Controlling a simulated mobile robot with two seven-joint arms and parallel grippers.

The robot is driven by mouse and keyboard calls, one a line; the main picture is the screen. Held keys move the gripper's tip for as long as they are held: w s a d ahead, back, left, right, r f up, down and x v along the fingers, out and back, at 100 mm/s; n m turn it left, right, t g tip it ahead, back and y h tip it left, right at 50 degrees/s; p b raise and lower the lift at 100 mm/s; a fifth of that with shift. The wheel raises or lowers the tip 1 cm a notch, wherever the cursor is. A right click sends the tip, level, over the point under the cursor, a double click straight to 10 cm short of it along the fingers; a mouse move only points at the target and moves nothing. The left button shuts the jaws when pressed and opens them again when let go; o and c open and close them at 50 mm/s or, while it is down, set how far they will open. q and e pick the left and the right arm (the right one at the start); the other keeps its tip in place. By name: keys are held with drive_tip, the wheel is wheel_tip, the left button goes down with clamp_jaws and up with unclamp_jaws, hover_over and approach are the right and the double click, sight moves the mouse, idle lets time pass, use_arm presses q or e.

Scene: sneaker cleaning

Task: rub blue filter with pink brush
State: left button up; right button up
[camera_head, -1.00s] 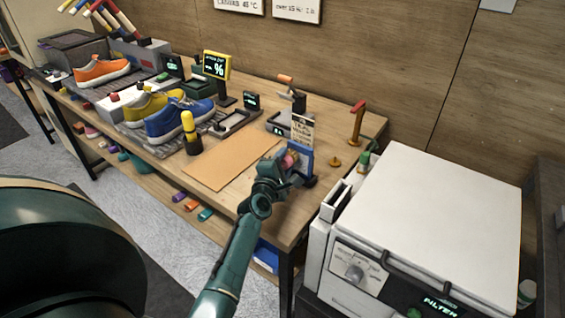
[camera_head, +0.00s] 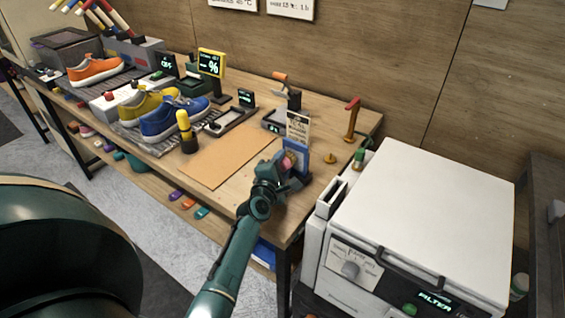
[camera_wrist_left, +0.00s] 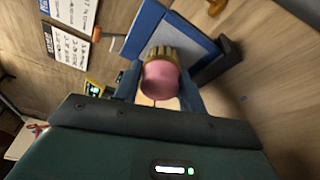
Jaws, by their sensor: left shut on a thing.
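The blue filter (camera_head: 296,156) stands upright in a dark holder at the right part of the workbench. In the left wrist view it shows as a blue frame (camera_wrist_left: 148,27) around a grey-blue panel. The pink brush (camera_wrist_left: 160,82) is between the fingers of my left gripper (camera_wrist_left: 160,92), its tan bristles pointing at the filter panel. The bristles appear to be at or very close to the panel; exact contact is hard to tell. In the head view my left gripper (camera_head: 279,168) is shut on the brush in front of the filter. My right gripper is not in view.
A tan mat (camera_head: 228,155) lies left of the gripper. A yellow-and-black bottle (camera_head: 185,130), blue sneaker (camera_head: 172,118) and small scale (camera_head: 278,122) stand beyond. A printed card (camera_head: 298,126) rises behind the filter. A white filter machine (camera_head: 425,215) stands close on the right.

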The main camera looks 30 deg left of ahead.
use_arm(q)
drive_tip(key=shift+w+d+f+n, duration=0.15)
drive_tip(key=shift+w+d+n, duration=0.1)
drive_tip(key=shift+w+n, duration=0.05)
drive_tip(key=shift+w+a+r+b, duration=0.1)
drive_tip(key=shift+a+b, duration=0.2)
drive_tip(key=shift+a, duration=0.45)
drive_tip(key=shift+w+a+r+b, duration=0.1)
drive_tip(key=shift+a+b, duration=0.15)
drive_tip(key=shift+a, duration=0.5)
drive_tip(key=shift+c, duration=0.3)
drive_tip(key=shift+s, duration=0.1)
drive_tip(key=shift+s, duration=0.15)
drive_tip(key=s, duration=0.2)
drive_tip(key=s+p, duration=0.1)
drive_tip(key=s, duration=0.1)
drive_tip(key=shift+s+a+f, duration=0.15)
drive_tip(key=shift+a, duration=0.05)
drive_tip(key=shift+s, duration=0.65)
drive_tip(key=shift+s, duration=0.1)
